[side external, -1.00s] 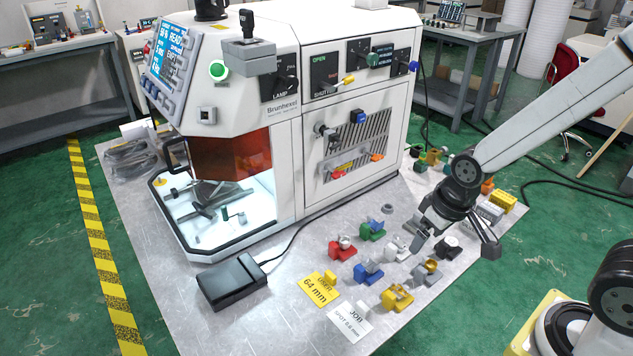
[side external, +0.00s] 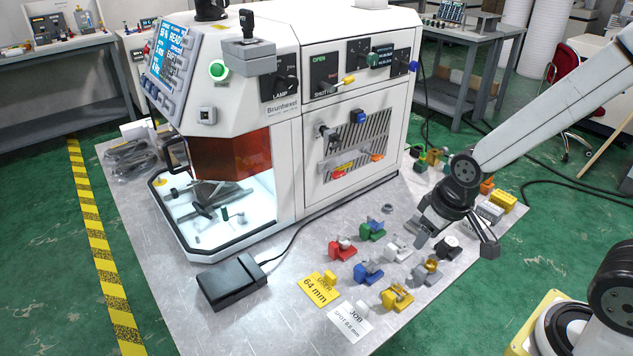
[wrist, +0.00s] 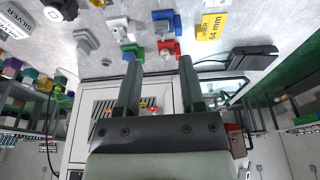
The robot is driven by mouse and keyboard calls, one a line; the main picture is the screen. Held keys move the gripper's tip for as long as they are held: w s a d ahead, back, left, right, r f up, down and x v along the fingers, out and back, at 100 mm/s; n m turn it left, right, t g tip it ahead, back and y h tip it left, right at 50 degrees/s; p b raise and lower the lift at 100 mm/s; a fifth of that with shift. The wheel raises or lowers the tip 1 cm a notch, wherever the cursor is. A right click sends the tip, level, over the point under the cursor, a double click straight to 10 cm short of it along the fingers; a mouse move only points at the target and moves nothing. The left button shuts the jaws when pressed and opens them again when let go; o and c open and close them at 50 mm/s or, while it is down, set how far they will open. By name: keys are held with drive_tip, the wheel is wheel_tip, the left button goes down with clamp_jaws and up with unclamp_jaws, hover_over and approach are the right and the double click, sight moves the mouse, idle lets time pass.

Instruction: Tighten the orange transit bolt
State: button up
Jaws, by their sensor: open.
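The orange transit bolt (side external: 377,157) appears as a small orange piece at the lower right of the slatted grille on the white machine's side panel (side external: 362,135). I cannot make out its head or how far it is screwed in. My gripper (side external: 455,246) is open and empty, pointing down over the right part of the table, to the right of the bolt and clearly apart from it. In the wrist view, the open fingers (wrist: 159,62) have nothing between their tips.
Several coloured fixtures, including a red one (side external: 341,249) and a yellow one (side external: 397,297), stand on the table below the gripper. A black pedal (side external: 231,282) with a cable lies in front of the machine. A blue knob (side external: 358,116) and red part (side external: 338,173) share the panel.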

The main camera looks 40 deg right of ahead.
drive_tip(key=w+d+f+n+t, duration=0.1)
drive_tip(key=w+d+n+t, duration=0.15)
drive_tip(key=w, duration=0.65)
drive_tip(key=n+t+h, duration=0.6)
drive_tip(key=n+t, duration=0.4)
approach(379, 160)
drive_tip(key=w, duration=0.3)
drive_tip(key=w+f, duration=0.1)
drive_tip(key=shift+w+d, duration=0.15)
drive_tip(key=shift+w, duration=0.15)
drive_tip(key=shift+d+f+n+t+h, duration=0.2)
drive_tip(key=shift+d+n+t+h, duration=0.35)
drive_tip(key=shift+d+t, duration=0.15)
drive_tip(key=shift+w, duration=0.1)
drive_tip(key=shift+x, duration=3.8)
drive_tip(key=shift+c, duration=0.2)
